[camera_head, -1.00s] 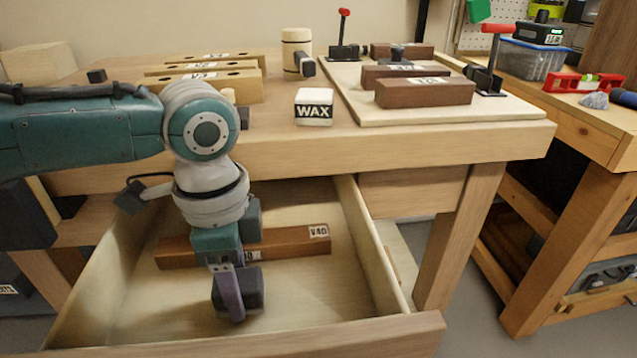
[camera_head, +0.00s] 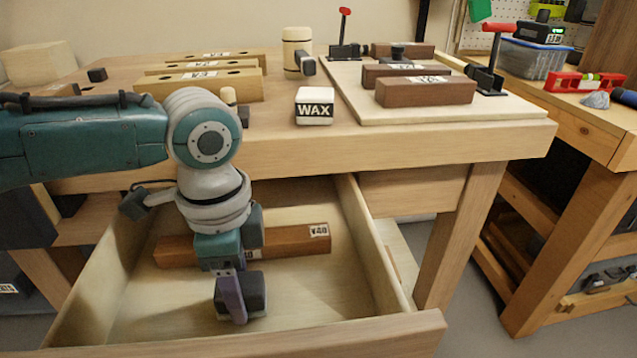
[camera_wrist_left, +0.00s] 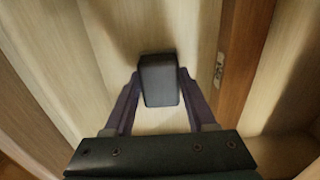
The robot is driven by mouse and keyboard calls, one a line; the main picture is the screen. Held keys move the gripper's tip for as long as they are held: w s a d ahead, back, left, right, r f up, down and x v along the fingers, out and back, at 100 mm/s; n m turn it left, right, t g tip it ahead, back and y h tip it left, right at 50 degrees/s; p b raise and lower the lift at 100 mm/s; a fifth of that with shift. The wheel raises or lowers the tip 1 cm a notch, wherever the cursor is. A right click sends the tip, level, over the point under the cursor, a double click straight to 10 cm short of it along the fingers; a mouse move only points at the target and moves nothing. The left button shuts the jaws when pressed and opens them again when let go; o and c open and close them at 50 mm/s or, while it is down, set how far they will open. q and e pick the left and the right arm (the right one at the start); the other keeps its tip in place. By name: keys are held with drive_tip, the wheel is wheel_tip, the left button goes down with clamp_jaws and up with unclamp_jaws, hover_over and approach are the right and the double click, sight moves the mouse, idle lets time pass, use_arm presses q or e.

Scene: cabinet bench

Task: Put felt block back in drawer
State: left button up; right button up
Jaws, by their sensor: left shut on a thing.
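The felt block (camera_head: 255,292) is a small dark grey block inside the open drawer (camera_head: 390,330). My left gripper (camera_head: 232,306) points down into the drawer and is shut on the block. In the left wrist view the block (camera_wrist_left: 159,82) sits between the two purple fingers, over the pale drawer floor. A finger covers part of the block in the head view. I cannot tell whether the block touches the floor. My right gripper is not in view.
A brown wooden bar (camera_head: 290,241) labelled V40 lies in the drawer behind the gripper. The drawer's right side wall (camera_head: 372,245) is clear of the gripper.

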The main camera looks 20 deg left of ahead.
use_arm(q)
drive_tip(key=shift+f, duration=0.3)
idle(0.4)
drive_tip(key=o, duration=1.5)
drive_tip(key=shift+o, duration=0.2)
wheel_tip(320, 180, up, 7)
drive_tip(key=p, duration=0.7)
drive_tip(key=shift+p, duration=0.4)
drive_tip(key=shift+r, duration=0.1)
